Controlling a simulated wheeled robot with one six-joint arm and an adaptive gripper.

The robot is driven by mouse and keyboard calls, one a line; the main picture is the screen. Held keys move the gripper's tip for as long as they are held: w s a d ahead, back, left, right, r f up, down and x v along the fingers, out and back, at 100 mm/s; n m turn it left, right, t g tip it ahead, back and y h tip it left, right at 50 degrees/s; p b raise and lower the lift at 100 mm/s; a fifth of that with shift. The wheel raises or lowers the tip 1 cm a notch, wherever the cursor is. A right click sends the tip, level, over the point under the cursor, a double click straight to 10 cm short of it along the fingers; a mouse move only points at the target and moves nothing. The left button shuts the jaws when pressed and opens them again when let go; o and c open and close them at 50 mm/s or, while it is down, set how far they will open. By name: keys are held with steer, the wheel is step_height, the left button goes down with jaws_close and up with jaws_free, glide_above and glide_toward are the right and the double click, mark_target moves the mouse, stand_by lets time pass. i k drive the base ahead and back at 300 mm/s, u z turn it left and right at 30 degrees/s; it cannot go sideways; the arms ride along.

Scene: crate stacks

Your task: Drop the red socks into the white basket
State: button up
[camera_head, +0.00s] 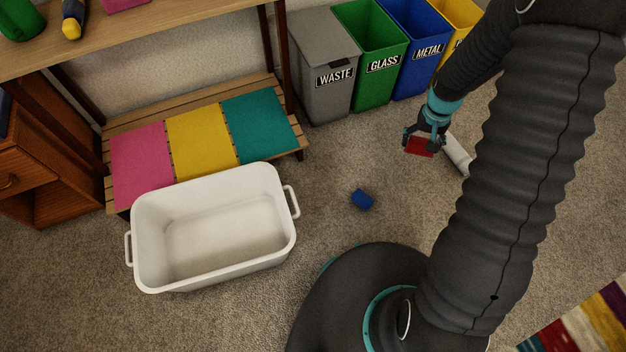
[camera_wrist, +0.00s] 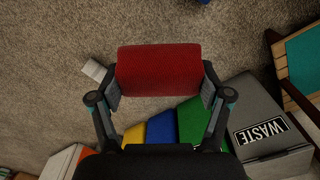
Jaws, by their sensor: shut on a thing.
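The red socks (camera_head: 419,147) are a small red bundle held between the fingers of my gripper (camera_head: 424,141), at the right in the head view. In the wrist view the red bundle (camera_wrist: 158,80) fills the space between the two fingertips of my gripper (camera_wrist: 160,88), which is shut on it. The white basket (camera_head: 147,266) stands on the carpet at the left in the head view. It is an open tub with side handles and looks empty inside. My gripper is well to the right of the basket, over the carpet.
A blue item (camera_head: 362,200) lies on the carpet between basket and gripper. A white cylinder (camera_head: 457,154) is by my gripper. Waste (camera_head: 323,80), glass (camera_head: 372,60) and metal (camera_head: 415,45) bins stand behind. A low bench with coloured pads (camera_head: 200,141) stands behind the basket.

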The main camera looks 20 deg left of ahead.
mark_target(228, 237)
steer(key=u, duration=0.05)
steer(key=k, duration=0.8)
steer(key=z, duration=1)
steer(key=i, duration=0.95)
steer(key=u, duration=3.4)
steer(key=i, duration=0.5)
